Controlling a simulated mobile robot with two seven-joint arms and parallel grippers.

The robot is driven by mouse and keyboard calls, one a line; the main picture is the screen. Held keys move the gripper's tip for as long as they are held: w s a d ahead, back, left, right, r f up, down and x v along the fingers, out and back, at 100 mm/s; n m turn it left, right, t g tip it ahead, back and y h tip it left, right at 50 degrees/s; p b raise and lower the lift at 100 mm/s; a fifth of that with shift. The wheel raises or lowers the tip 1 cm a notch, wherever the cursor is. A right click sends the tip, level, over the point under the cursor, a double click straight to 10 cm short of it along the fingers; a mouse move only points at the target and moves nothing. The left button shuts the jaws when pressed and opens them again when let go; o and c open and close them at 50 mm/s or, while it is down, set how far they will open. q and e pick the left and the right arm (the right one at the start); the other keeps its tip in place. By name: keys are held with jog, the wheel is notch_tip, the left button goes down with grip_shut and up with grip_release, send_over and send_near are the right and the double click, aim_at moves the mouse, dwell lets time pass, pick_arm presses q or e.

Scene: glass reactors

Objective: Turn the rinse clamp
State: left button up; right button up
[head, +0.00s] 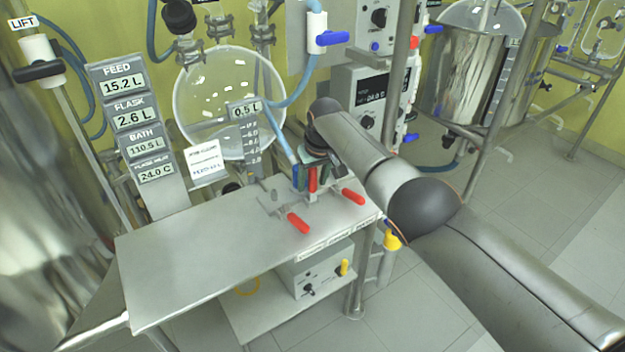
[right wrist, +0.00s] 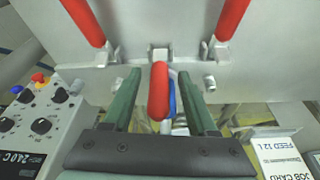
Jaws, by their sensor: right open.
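Red-handled clamps are mounted on the steel bench. In the right wrist view an upright red handle (right wrist: 159,92) stands between the two green fingers of my right gripper (right wrist: 160,100), with a gap on each side. The gripper is open. In the head view my right gripper (head: 306,178) reaches down at the bench's back edge, and the red handle (head: 312,180) shows beside a finger. Two other red handles (head: 298,222) (head: 352,196) lie tilted toward the front. I cannot read which clamp is labelled rinse. My left gripper is not in view.
The bench top (head: 200,250) is bare at left. A round glass flask (head: 225,90) and a blue hose (head: 282,135) stand behind. A display post (head: 130,115) is at left. A control box (head: 310,275) sits on the lower shelf. A job card (right wrist: 290,150) shows at right.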

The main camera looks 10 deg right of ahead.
jog(key=shift+p+v, duration=0.85)
jog(key=shift+v, duration=0.05)
jog(key=p+v, duration=0.1)
jog(key=v, duration=0.9)
jog(key=shift+r, duration=0.4)
jog(key=shift+s+f, duration=0.1)
jog(key=shift+s, duration=0.05)
